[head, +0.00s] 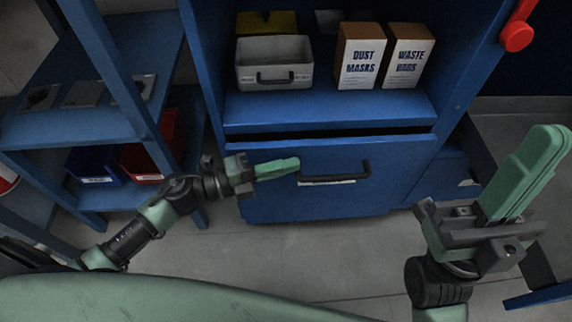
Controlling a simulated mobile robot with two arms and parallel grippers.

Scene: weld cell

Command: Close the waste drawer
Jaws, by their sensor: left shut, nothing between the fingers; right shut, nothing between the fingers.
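The waste drawer (345,195) is the blue front low in the blue cabinet, with a black bar handle and a pale label strip. A dark gap shows along its top edge, so it stands partly open. My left gripper (296,164) is shut and empty. Its green fingertips are at the left end of the handle (366,172); I cannot tell whether they touch it. My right gripper (548,140) is shut and empty, pointing up at the right, apart from the drawer.
Above the drawer, a shelf holds a grey metal box (273,65), a dust masks box (360,55) and a waste bags box (408,56). A blue rack (90,120) with blue and red bins stands left. A red handle (516,36) is at upper right. Floor before the drawer is clear.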

